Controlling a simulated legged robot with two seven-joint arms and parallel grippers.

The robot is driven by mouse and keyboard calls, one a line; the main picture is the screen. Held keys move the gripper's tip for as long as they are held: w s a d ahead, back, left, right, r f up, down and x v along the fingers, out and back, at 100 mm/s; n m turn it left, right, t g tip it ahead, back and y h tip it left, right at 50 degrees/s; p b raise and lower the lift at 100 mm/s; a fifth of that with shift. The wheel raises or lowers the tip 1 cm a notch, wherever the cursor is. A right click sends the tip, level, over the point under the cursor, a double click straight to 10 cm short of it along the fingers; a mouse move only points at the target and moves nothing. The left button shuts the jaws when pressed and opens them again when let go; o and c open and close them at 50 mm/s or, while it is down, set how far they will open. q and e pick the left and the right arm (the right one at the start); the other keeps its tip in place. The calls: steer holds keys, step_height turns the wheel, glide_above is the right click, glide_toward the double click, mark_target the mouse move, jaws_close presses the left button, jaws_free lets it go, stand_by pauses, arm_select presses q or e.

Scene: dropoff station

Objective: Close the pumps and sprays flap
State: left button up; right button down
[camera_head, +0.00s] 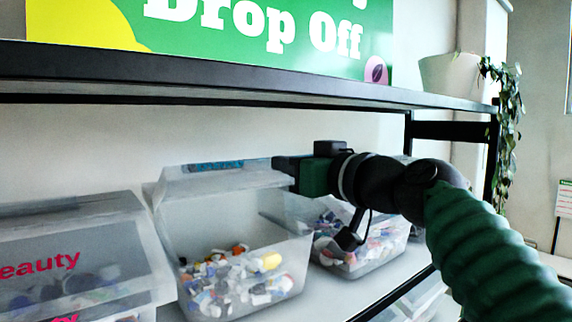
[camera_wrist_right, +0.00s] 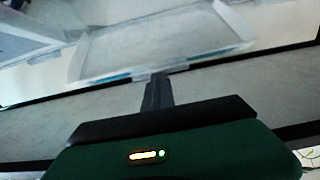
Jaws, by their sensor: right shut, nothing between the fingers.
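A clear bin (camera_head: 237,290) in the middle of the shelf stands open at the front, with small caps and pump parts inside. Its clear flap (camera_head: 222,178) is raised at the top and carries a teal label strip I cannot read. My right gripper (camera_head: 280,164) is shut and empty at the right end of this flap; I cannot tell whether it touches. In the right wrist view the shut fingers (camera_wrist_right: 157,92) point at the near edge of a clear flap panel (camera_wrist_right: 150,45). My left gripper is not in view.
A closed bin (camera_head: 75,245) with "eauty" in pink stands at the left. Another bin of parts (camera_head: 365,250) stands at the right, partly behind my arm. A dark upper shelf edge (camera_head: 200,78) runs above the bins. A plant (camera_head: 505,110) hangs at the right.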

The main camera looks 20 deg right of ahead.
steer(key=shift+w+d+f, duration=0.1)
steer(key=shift+w+d, duration=0.05)
steer(key=shift+d, duration=0.4)
steer(key=shift+w+d+f, duration=0.1)
steer(key=shift+w+d, duration=0.05)
steer(key=shift+d, duration=0.35)
steer(key=c, duration=2.1)
jaws_free()
steer(key=shift+s+a+r, duration=0.1)
steer(key=shift+s+a, duration=0.05)
steer(key=shift+a, duration=0.2)
steer(key=o, duration=0.7)
steer(key=shift+a, duration=0.45)
steer(key=o, duration=0.5)
steer(key=shift+d, duration=0.1)
steer(key=o, duration=0.9)
steer(key=shift+d, duration=0.5)
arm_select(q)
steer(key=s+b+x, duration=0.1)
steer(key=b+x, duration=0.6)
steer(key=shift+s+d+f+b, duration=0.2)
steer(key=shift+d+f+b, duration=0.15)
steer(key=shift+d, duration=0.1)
arm_select(e)
steer(key=v, duration=1.6)
steer(key=shift+s, duration=0.35)
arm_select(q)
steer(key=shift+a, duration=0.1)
arm_select(e)
steer(key=shift+w, duration=0.1)
